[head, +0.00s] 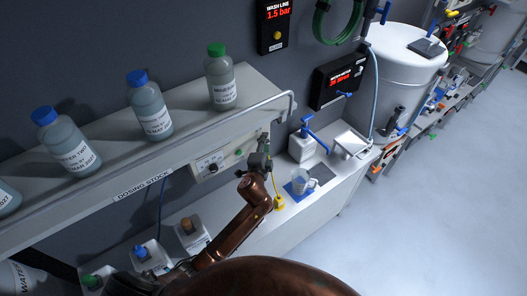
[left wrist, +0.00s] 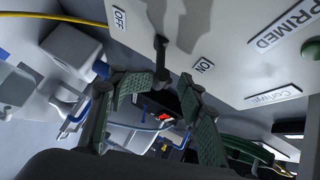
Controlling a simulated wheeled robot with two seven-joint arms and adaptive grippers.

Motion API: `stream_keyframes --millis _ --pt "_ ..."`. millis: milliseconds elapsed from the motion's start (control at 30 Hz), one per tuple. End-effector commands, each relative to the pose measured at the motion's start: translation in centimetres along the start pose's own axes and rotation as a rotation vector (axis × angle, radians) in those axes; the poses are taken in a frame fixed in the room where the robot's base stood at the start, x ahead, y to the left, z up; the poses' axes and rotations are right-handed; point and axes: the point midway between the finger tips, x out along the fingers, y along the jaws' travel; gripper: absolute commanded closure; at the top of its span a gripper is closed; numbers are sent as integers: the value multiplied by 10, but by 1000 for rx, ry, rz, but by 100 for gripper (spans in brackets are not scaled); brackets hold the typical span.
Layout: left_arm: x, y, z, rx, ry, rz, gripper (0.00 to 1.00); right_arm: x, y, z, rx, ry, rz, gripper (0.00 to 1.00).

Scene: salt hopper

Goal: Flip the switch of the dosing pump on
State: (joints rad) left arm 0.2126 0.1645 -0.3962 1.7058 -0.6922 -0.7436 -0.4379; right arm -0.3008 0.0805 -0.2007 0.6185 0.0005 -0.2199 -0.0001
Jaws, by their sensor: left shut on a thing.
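The dosing pump (head: 223,160) is a pale box with a knob and a green light, under the shelf at the back wall. In the left wrist view its pale front panel (left wrist: 235,30) fills the top right, with an OFF label (left wrist: 120,18) and an ON label (left wrist: 203,65). The dark switch lever (left wrist: 160,48) stands out between these labels. My left gripper (left wrist: 163,80) is shut on the lever's outer end, which its fingertips partly hide. In the head view my left gripper (head: 264,145) is at the pump's right end. My right gripper is not in view.
A shelf (head: 110,160) with several capped bottles overhangs the counter. A yellow plug (head: 279,203) lies near my arm. A white tank (head: 400,75) stands beyond.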

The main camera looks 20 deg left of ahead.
Motion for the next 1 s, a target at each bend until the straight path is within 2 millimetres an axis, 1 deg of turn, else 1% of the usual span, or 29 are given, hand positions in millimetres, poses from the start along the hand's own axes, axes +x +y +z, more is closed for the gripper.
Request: stream_keyframes --millis 33,300,400,500,600,700,1000 --pt "-8 -5 2 1 -2 -8 71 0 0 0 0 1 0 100" --pt "-65 -2 0 -1 -1 -3 71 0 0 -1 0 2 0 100" --pt "-83 -1 -1 1 1 -2 71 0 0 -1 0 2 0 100" --pt "-96 0 0 0 -1 -1 71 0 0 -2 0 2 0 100" --pt "-105 -1 -1 0 0 -1 71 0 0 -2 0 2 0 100" --pt "-108 0 -1 1 0 -1 71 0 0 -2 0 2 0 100" --pt "-109 0 -1 1 0 0 71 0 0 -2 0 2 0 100"
